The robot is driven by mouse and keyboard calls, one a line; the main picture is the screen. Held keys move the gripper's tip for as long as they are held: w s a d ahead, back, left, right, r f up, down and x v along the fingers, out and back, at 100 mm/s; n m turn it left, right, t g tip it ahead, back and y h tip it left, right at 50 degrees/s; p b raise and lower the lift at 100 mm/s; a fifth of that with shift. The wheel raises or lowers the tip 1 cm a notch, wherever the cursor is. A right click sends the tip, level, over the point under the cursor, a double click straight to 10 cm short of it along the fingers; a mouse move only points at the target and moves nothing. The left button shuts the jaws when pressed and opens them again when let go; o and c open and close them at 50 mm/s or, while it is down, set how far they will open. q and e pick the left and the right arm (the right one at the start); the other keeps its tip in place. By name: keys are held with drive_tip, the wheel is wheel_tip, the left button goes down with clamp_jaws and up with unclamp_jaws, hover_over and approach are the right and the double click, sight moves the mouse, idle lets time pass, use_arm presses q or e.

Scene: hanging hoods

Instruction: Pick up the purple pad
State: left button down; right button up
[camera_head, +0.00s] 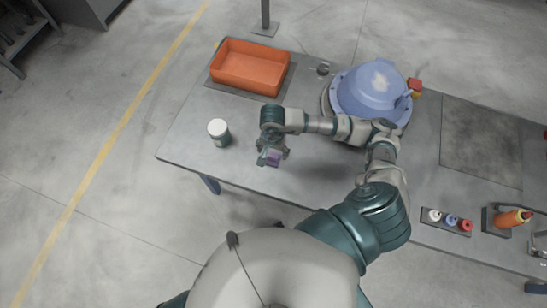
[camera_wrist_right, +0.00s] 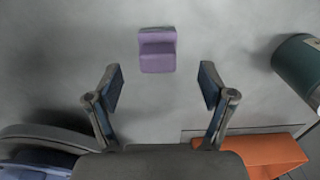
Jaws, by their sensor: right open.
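The purple pad (camera_wrist_right: 157,52) is a small stepped block lying on the grey table, ahead of the fingertips in the right wrist view. In the head view the pad (camera_head: 273,158) shows beside the fingers of my right gripper (camera_head: 271,153), which partly cover it. My right gripper (camera_wrist_right: 160,87) is open and empty in the wrist view, with its two fingers apart on either side of the line to the pad. The pad is not between the fingertips in that view. My left gripper is not in view.
An orange tray (camera_head: 247,66) stands at the table's back left. A white and green canister (camera_head: 219,132) stands left of my right gripper. A blue hood (camera_head: 372,90) sits at the back. Small coloured bottles (camera_head: 450,221) stand in a holder at right.

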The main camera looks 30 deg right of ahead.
sight(274, 155)
drive_tip(key=f, duration=0.5)
drive_tip(key=shift+d+f+p, duration=0.1)
drive_tip(key=shift+d+p, duration=0.15)
drive_tip(key=shift+p, duration=0.1)
drive_tip(key=c, duration=1.3)
